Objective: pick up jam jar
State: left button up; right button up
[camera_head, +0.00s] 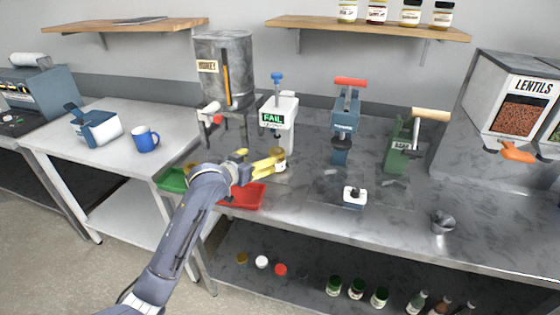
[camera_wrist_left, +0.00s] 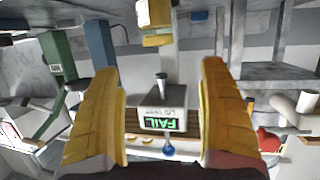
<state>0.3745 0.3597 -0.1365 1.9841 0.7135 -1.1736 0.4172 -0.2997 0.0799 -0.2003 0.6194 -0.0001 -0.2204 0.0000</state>
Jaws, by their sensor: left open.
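A small jar with a yellow lid (camera_wrist_left: 155,40) shows upside down at the top of the left wrist view, beyond my fingertips; I cannot read its label or tell whether it holds jam. In the head view the jar (camera_head: 280,154) is beside my left gripper (camera_head: 274,163), partly hidden by the yellow fingers. In the left wrist view the fingers (camera_wrist_left: 157,75) are wide apart with nothing gripped between them. Several more jars (camera_head: 377,12) stand on the wall shelf, one with dark red contents. My right gripper is not in view.
A white tester with a green FAIL display (camera_head: 272,118) stands behind my left gripper. The honey dispenser (camera_head: 222,75) is to its left, and blue (camera_head: 345,122) and green (camera_head: 400,150) presses to its right. A red tray (camera_head: 245,197) and green tray (camera_head: 173,181) lie near the arm.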

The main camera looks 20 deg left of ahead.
aim_at(277, 151)
pick_arm(q)
jog(key=x, duration=0.7)
jog(key=shift+w+f, duration=0.1)
jog(key=shift+w, duration=0.1)
jog(key=shift+x, duration=2.9)
jog(key=shift+s+d+f, duration=0.1)
jog(key=shift+d, duration=0.05)
jog(key=shift+c, duration=0.3)
jog(key=c, duration=1.5)
grip_shut()
